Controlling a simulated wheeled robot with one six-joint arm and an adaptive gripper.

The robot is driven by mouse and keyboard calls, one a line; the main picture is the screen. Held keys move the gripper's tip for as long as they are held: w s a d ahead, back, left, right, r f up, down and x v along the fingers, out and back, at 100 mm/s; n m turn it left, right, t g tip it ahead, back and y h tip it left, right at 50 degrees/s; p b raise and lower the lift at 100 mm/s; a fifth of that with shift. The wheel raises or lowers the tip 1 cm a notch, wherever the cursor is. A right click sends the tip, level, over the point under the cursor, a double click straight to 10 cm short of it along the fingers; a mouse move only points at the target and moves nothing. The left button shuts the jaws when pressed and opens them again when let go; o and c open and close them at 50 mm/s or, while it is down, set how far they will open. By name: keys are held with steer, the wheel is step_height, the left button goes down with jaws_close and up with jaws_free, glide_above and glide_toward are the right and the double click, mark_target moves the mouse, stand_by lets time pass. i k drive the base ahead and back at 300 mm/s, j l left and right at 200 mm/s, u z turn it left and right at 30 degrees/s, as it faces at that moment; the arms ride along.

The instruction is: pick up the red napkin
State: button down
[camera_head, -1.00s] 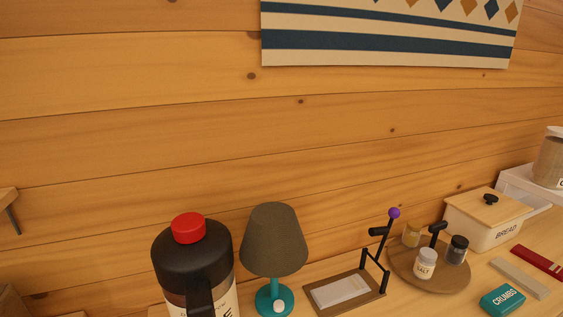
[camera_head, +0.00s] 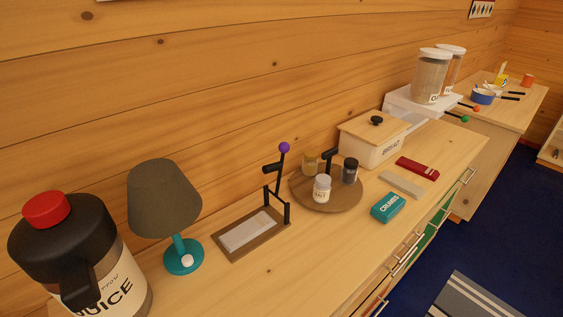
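A flat, dark red rectangular item (camera_head: 417,168) lies on the wooden counter, right of the bread box. It is the only flat red thing in view. It has a small pale mark near its right end, and I cannot tell for sure that it is a napkin. A similar flat grey-beige strip (camera_head: 400,184) lies just in front of it. My gripper is not in view.
The counter (camera_head: 270,270) also holds a juice jug (camera_head: 75,245), teal lamp (camera_head: 165,200), wooden tray with lever (camera_head: 250,233), round board with jars (camera_head: 340,200), bread box (camera_head: 372,138) and teal crumbs box (camera_head: 387,207). Blue floor (camera_head: 490,225) is open at the right.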

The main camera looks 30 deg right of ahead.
mark_target(432, 174)
steer(key=l+u, duration=0.2)
steer(key=l, duration=0.4)
steer(key=l+u, duration=0.2)
steer(key=l, duration=0.45)
steer(key=l+u, duration=0.2)
steer(key=l, duration=0.4)
steer(key=k+l+u, duration=0.15)
steer(key=l, duration=0.45)
steer(key=l+u, duration=0.2)
steer(key=l, duration=0.4)
steer(key=k+l+z, duration=0.5)
steer(key=k+l, duration=0.95)
steer(key=k, duration=0.15)
